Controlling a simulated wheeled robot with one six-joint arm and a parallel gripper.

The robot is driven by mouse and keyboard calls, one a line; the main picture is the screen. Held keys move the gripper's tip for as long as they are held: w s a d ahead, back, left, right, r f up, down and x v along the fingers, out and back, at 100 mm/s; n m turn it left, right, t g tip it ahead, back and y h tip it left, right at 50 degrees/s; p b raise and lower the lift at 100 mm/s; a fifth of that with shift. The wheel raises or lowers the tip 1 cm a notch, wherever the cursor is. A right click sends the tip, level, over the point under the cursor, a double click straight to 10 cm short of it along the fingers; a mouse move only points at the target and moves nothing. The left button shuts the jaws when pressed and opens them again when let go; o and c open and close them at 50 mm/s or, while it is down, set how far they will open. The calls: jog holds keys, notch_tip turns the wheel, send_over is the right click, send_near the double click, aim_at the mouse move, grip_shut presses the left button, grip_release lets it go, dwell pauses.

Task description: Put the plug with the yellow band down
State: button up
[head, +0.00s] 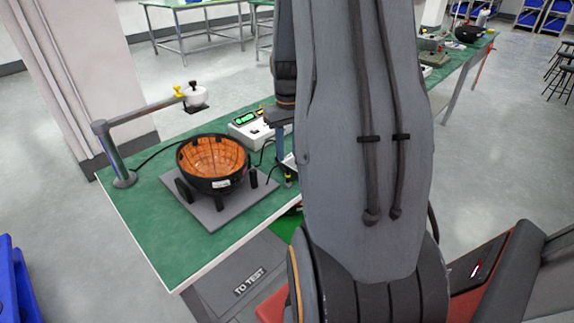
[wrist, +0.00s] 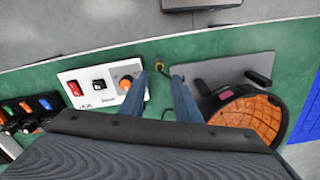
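The plug with the yellow band (wrist: 159,66) shows small in the wrist view, between and just beyond the tips of my gripper (wrist: 162,72). The blue fingers stand apart with a gap on either side of the plug, so my gripper is open and not closed on it. In the head view, a dark plug with a yellow mark (head: 288,179) is below the blue fingers of my gripper (head: 279,145), near the table edge. It seems upright on the green table; its exact contact is hard to tell. A black cable runs near it.
A white box with a red switch and an orange knob (wrist: 105,87) is left of the fingers. A black bowl-shaped device with an orange inside (head: 213,163) stands on a grey plate (head: 213,217). A jointed stand (head: 120,160) is at the left. My arm hides much of the table.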

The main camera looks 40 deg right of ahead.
jog(key=s+a+r+n, duration=0.1)
jog(key=s+a, duration=0.3)
jog(key=a, duration=1)
jog(key=s+a+r+n+t, duration=0.1)
jog(key=s+a, duration=0.4)
jog(key=a, duration=0.9)
jog(key=shift+a+r+n, duration=0.2)
jog(key=shift+r+n, duration=0.2)
jog(key=shift+r, duration=0.15)
jog(key=shift+o, duration=0.7)
jog(key=shift+s, duration=0.1)
